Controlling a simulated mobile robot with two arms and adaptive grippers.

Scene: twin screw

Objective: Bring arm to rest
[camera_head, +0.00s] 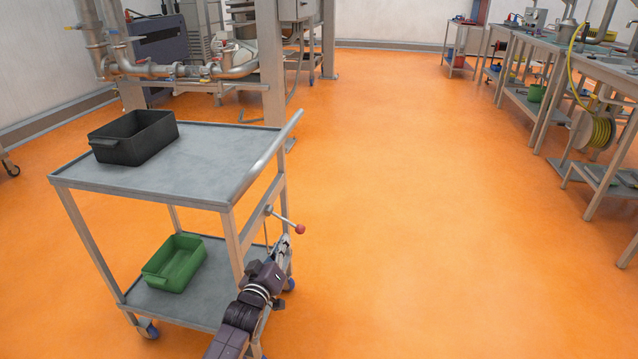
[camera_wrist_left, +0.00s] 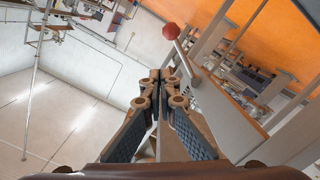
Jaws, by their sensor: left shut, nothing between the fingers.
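My left gripper (camera_head: 284,243) is shut and empty in the head view, beside the right end of a grey metal cart (camera_head: 200,185). Its arm comes up from the bottom of the picture. A lever with a red ball knob (camera_head: 300,229) sticks out from the cart's right side, just above the fingertips. In the left wrist view the gripper's fingers (camera_wrist_left: 158,75) are together with nothing between them. The red knob (camera_wrist_left: 170,31) shows just beyond the fingertips there; I cannot tell if they touch. My right gripper is not in view.
A black bin (camera_head: 133,137) sits on the cart's top shelf and a green bin (camera_head: 175,262) on its lower shelf. Pipework (camera_head: 180,70) stands behind. Workbenches (camera_head: 545,75) with a hose reel (camera_head: 594,130) line the right. The orange floor (camera_head: 420,200) between is clear.

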